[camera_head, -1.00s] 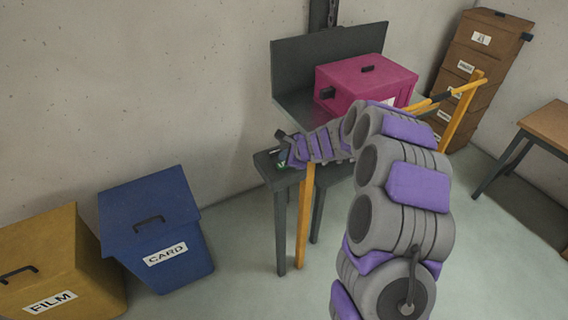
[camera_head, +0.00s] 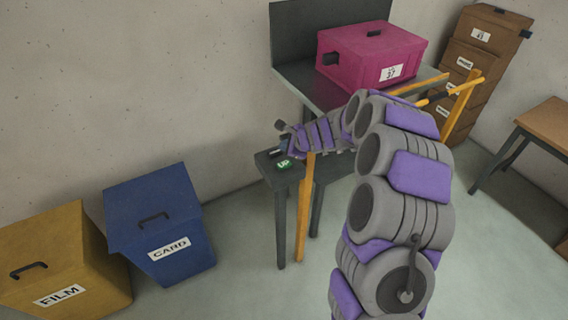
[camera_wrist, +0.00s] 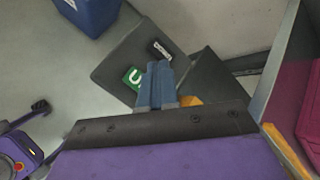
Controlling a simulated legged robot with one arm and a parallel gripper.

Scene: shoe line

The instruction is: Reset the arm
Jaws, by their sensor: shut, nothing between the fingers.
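My arm reaches from the lower right over a small dark stand (camera_head: 266,166) in the head view. My gripper (camera_head: 281,138) is at the arm's far end, above the stand's back part; its fingers are small and partly hidden there. In the wrist view, the blue-grey fingers of my gripper (camera_wrist: 158,74) lie together, with nothing held.
A pink box (camera_head: 345,76) sits on a grey shelf behind my arm. An orange frame (camera_head: 461,110) stands to the right, close to my arm. Blue CARD (camera_head: 160,220) and yellow FILM (camera_head: 62,245) bins stand left. Brown drawers (camera_head: 482,62) and a wooden table (camera_head: 550,126) are right.

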